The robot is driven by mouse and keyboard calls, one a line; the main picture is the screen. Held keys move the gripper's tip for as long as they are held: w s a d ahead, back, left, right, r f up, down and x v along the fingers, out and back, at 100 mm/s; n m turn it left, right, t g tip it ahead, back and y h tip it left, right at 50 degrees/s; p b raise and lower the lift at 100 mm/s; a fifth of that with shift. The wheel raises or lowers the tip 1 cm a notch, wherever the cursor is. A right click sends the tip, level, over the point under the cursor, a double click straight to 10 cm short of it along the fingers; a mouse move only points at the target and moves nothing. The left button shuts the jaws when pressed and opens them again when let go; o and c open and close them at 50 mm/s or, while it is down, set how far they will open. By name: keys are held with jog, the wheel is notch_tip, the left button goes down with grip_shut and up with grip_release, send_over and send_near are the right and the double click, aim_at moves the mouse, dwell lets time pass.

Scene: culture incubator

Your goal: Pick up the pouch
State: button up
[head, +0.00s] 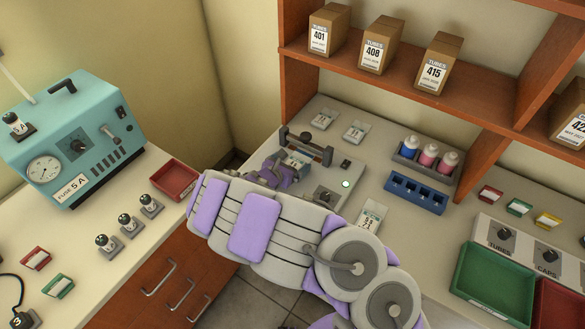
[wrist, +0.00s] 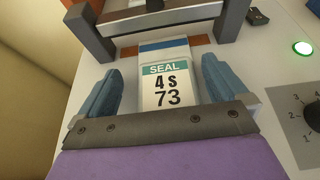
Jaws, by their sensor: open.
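The pouch (wrist: 167,88) is pale with a green SEAL band and the print "4 S 73". My gripper (wrist: 162,70) is open, with one blue-grey finger on each side of the pouch and a gap visible at both. The pouch's lower end is hidden behind my gripper's base. In the head view my gripper (head: 280,168) is at the sealer's front, partly covered by my arm.
A dial (head: 325,197) and a lit green button (head: 346,184) sit right of the sealer. A bottle rack (head: 424,163) and blue rack (head: 415,193) stand further right. Boxes line the shelf (head: 400,75) above. A teal machine (head: 70,140) and red tray (head: 174,180) are left.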

jog(key=shift+w+f, duration=0.1)
jog(key=shift+w, duration=0.1)
jog(key=shift+w+d, duration=0.1)
jog(key=shift+d, duration=0.75)
jog(key=c, duration=0.3)
jog(key=shift+a, duration=0.65)
jog(key=c, duration=0.7)
jog(key=shift+c, duration=0.5)
jog(key=shift+d, duration=0.25)
jog(key=shift+d, duration=0.1)
